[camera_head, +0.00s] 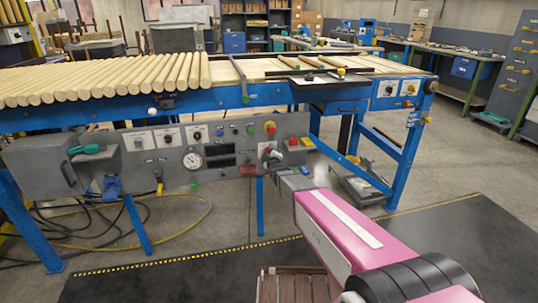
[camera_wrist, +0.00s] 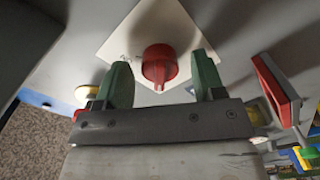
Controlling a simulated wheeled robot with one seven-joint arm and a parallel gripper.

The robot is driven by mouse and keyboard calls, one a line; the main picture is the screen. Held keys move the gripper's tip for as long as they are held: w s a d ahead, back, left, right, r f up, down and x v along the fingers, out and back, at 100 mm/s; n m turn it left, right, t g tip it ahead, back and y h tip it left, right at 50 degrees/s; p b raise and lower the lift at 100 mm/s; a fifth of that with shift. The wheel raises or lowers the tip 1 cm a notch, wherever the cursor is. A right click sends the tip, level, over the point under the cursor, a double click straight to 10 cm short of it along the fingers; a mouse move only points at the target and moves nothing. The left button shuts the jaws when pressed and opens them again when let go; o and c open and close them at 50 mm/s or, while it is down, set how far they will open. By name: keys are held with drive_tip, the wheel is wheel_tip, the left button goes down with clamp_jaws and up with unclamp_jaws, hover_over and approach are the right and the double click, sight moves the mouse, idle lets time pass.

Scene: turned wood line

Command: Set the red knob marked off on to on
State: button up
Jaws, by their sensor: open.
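The red knob (camera_wrist: 159,65) sits on a white plate (camera_wrist: 150,25) fixed to a grey panel in the wrist view. A ridge or pointer on it runs toward the bottom of that picture. Faint lettering shows on the plate, too small to read. My gripper (camera_wrist: 161,72) is open, with one green finger on each side of the knob and a visible gap on both sides. In the head view my gripper (camera_head: 272,158) is at the right part of the grey control panel (camera_head: 215,178), and largely hides the knob there.
A red-and-yellow button (camera_head: 270,128) is just above my gripper, and a red switch (camera_head: 293,142) is to its right. A red-framed part (camera_wrist: 277,88) stands out close to the right finger. A gauge (camera_head: 193,161) and several dials are farther left.

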drive_tip(key=c, duration=0.9)
drive_tip(key=shift+m, duration=8.9)
drive_tip(key=o, duration=0.9)
